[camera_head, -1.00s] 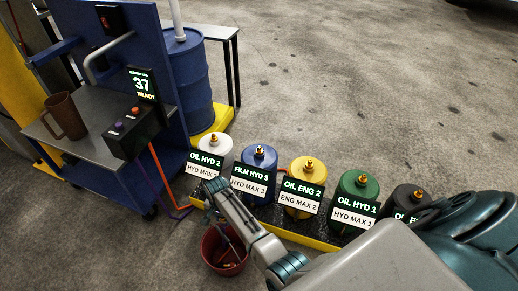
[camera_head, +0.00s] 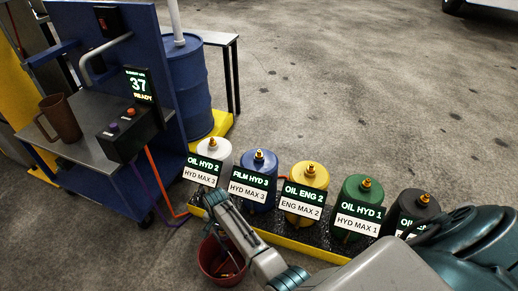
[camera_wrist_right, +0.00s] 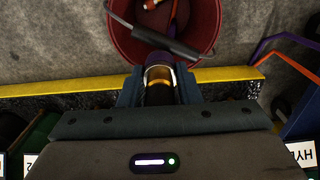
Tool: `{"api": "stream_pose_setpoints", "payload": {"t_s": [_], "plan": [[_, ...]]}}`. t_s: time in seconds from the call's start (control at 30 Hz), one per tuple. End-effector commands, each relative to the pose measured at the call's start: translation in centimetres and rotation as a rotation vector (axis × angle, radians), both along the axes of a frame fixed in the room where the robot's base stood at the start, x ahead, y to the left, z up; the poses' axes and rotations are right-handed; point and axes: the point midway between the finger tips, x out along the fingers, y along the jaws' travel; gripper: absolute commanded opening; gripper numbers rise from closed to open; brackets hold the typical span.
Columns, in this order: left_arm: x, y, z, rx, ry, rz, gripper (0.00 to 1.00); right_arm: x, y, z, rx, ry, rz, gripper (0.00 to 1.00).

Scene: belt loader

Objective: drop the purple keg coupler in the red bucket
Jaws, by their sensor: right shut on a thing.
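My right gripper (camera_head: 212,200) is shut on a keg coupler, a dark, purplish cylinder with a brass-coloured ring (camera_wrist_right: 160,76) in the right wrist view. The red bucket (camera_head: 208,262) stands on the floor at the near side of the keg tray, partly hidden by my right arm. In the right wrist view the bucket (camera_wrist_right: 121,38) lies just beyond the fingertips, with the coupler near its rim. A grey rod-like tool (camera_wrist_right: 150,36) and an orange-and-white piece lie in the bucket. My left gripper is not in view.
A yellow-edged tray (camera_head: 290,243) holds several labelled kegs, white, blue (camera_head: 258,165), yellow, green and black. A blue cart (camera_head: 95,205) with a brown mug (camera_head: 62,118) and control box stands left. Purple and orange hoses (camera_head: 160,172) hang from the box.

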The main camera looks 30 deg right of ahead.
Motion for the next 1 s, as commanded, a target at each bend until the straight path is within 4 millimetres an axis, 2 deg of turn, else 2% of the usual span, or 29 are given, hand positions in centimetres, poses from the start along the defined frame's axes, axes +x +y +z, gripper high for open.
{"api": "stream_pose_setpoints", "payload": {"t_s": [0.03, 0.13, 0.17, 0.5, 0.57, 0.8, 1.0], "plan": [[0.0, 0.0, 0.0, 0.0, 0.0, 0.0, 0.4, 0.0, 0.0, 0.0, 0.001, -0.001, 0.0, 0.34], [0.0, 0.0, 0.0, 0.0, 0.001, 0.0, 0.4, 0.0, 0.0, 0.0, 0.001, -0.001, 0.0, 0.54], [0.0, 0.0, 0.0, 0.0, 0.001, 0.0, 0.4, 0.0, 0.0, 0.0, 0.001, -0.001, 0.0, 0.56], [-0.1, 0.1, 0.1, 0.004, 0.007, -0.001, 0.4, 0.0, 0.0, 0.5, 0.001, -0.001, 0.0, 0.56], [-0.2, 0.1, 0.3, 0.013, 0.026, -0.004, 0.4, 0.1, 0.0, 1.3, 0.0, -0.001, 0.0, 0.56], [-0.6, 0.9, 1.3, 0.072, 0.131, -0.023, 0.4, 0.0, 0.1, 6.1, 0.001, -0.003, -0.001, 0.56], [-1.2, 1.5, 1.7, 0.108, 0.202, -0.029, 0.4, 0.1, 0.0, 9.4, 0.0, -0.002, -0.001, 0.56]]}}
